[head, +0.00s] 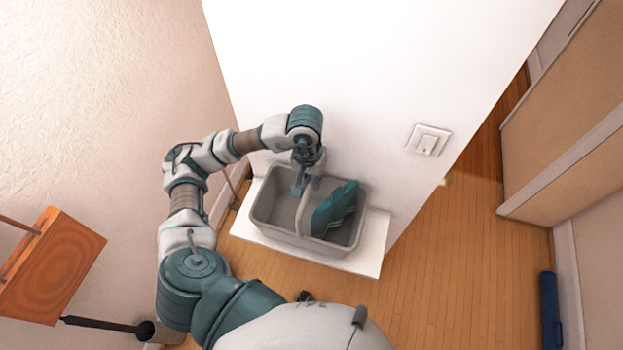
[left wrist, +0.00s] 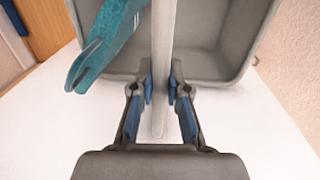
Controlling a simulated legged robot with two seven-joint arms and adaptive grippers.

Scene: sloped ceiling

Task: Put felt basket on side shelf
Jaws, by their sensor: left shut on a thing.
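My left gripper (head: 298,190) reaches down into the basket. My right gripper is not in view.
A wooden board or shelf (head: 55,265) is at the left wall. A light switch (head: 428,140) is on the white wall. Wooden floor (head: 450,270) is clear to the right.

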